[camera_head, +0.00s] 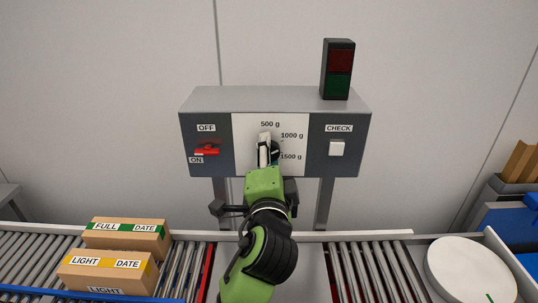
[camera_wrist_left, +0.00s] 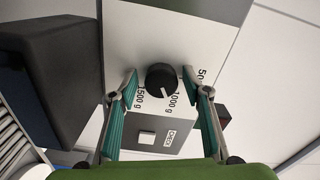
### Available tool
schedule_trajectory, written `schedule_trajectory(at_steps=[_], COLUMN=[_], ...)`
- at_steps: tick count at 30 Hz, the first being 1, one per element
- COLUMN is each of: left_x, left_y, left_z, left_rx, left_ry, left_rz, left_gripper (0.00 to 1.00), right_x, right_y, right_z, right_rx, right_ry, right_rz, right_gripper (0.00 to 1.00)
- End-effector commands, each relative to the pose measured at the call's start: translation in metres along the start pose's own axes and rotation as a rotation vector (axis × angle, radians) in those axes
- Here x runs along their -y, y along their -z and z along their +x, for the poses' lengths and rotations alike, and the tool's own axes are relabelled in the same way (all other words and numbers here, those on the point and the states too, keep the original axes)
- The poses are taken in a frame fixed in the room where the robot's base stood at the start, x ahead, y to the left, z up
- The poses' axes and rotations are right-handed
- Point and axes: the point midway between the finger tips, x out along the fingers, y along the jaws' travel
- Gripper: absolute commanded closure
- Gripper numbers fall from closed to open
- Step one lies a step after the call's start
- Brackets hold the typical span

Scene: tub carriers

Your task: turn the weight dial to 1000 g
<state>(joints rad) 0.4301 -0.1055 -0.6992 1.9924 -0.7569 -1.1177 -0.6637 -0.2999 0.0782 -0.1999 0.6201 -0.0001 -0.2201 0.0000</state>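The weight dial (camera_wrist_left: 161,79) is a round black knob on the white plate of the control box. It is marked 500 g, 1000 g and 1500 g. In the head view the dial (camera_head: 274,152) is partly hidden by my left gripper (camera_head: 265,150), which is in front of it. In the left wrist view my left gripper (camera_wrist_left: 160,88) is open, with one finger on each side of the dial. I cannot tell whether the fingers touch it. I cannot clearly read which mark the dial points to. My right gripper is not in view.
The control box (camera_head: 352,115) also has a red switch (camera_head: 206,150) at left and a white CHECK button (camera_head: 337,148) at right. A dark red-green lamp (camera_head: 339,70) stands on top. Two cartons (camera_head: 108,270) lie on the left rollers; a white round lid (camera_head: 470,270) is at right.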

Motion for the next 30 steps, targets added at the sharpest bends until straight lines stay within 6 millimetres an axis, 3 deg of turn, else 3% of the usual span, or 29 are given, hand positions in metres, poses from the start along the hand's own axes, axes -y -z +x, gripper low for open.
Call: schedule_trajectory(at_steps=[13,24,30], left_x=[0.0,-0.001,-0.001], left_y=[0.001,0.0,0.0], left_z=[-0.009,-0.083,-0.112], left_rx=[-0.001,-0.002,-0.001], left_ry=[0.002,-0.001,0.0], left_rz=[0.0,-0.001,-0.001], left_gripper=[0.54,0.54,0.54], right_x=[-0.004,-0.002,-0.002], right_y=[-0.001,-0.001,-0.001], right_z=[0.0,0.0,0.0], right_rx=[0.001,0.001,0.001], right_ry=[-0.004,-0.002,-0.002], right_rz=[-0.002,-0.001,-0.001], right_gripper=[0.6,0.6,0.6])
